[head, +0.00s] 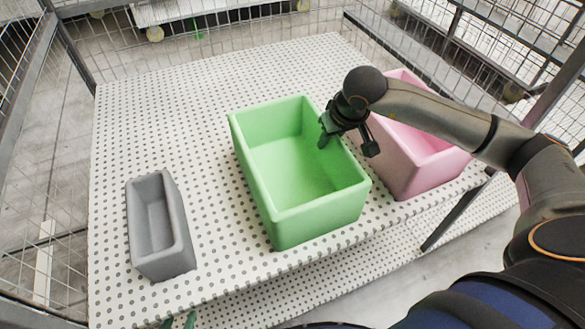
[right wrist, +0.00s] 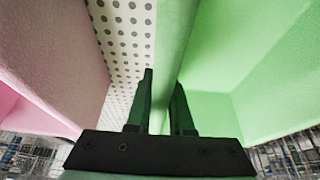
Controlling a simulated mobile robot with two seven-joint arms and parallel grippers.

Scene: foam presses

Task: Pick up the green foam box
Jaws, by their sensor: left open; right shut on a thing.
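The green foam box (head: 282,170) is open-topped and empty, and stands upright near the middle of the perforated white table. My right gripper (head: 345,138) is at its right wall. In the right wrist view, the two fingers (right wrist: 160,105) straddle the wall of the green box (right wrist: 175,45), one outside and one inside, and are shut on it. My left gripper (head: 180,321) shows only as two green fingertips at the bottom edge, apart and empty, below the table's front edge in the picture. The rest of it is out of frame.
A pink foam box (head: 412,150) stands close to the right of the green box, with a narrow gap between. A small grey foam box (head: 160,226) stands at the left. The white table (head: 170,110) is clear at the back left. Wire mesh and metal posts (head: 72,52) surround it.

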